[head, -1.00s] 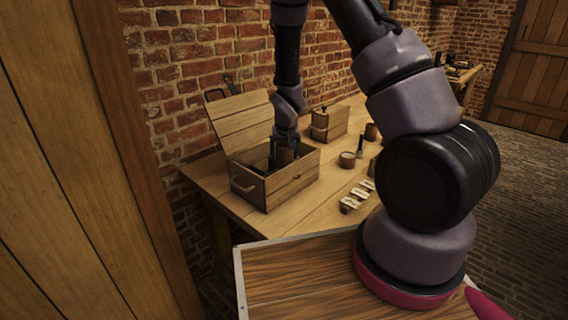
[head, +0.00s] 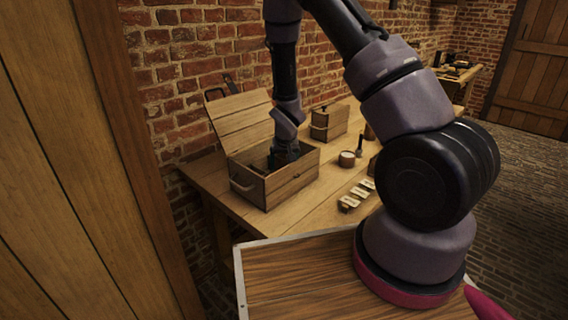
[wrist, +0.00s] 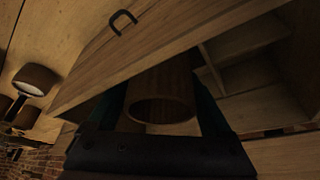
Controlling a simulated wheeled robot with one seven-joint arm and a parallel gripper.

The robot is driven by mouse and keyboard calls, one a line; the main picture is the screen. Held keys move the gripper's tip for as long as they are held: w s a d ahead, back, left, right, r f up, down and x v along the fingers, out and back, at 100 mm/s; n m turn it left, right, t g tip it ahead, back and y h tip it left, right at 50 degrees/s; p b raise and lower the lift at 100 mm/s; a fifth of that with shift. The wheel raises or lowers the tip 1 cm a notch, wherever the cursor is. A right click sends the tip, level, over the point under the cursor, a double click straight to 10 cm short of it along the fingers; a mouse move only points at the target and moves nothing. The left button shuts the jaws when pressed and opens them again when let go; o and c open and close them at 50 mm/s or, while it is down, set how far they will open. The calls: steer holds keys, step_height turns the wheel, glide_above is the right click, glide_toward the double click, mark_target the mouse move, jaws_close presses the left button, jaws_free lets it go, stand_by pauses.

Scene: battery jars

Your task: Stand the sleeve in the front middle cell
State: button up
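The sleeve (wrist: 162,98) is a brown wooden cylinder with an open round end facing the wrist camera. My gripper (wrist: 165,88) has a green-lined finger on each side of it and appears shut on it. In the head view, my gripper (head: 284,160) is down inside the open wooden box (head: 292,187), and its fingers and the sleeve are hidden by the box walls. The wrist view shows the box's wall (wrist: 100,78) and divider-walled cells (wrist: 245,75) to the right of the sleeve. I cannot tell which cell the sleeve is over or whether it touches the floor.
The box's hinged lid (head: 238,125) stands open behind, near the brick wall. The bench's front left corner is clear.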

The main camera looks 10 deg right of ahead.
steer(key=shift+s, duration=0.15)
steer(key=shift+r, duration=0.3)
steer(key=v, duration=1.2)
steer(key=shift+r, duration=0.55)
steer(key=s+d+r+m+y, duration=0.15)
steer(key=s+r, duration=0.25)
steer(key=r, duration=0.5)
steer(key=s+d+r+m, duration=0.1)
steer(key=s+d+r, duration=0.25)
steer(key=r, duration=0.65)
steer(key=s+r+t, duration=0.1)
steer(key=s+r, duration=0.2)
steer(key=s, duration=0.2)
steer(key=s+r, duration=0.4)
steer(key=s, duration=0.1)
steer(key=s+r+t+y, duration=0.1)
steer(key=s+r, duration=0.2)
steer(key=s, duration=0.2)
steer(key=shift+s+d+r+m+t, duration=0.15)
steer(key=shift+d+r+m+t, duration=0.15)
steer(key=shift+d+r, duration=0.1)
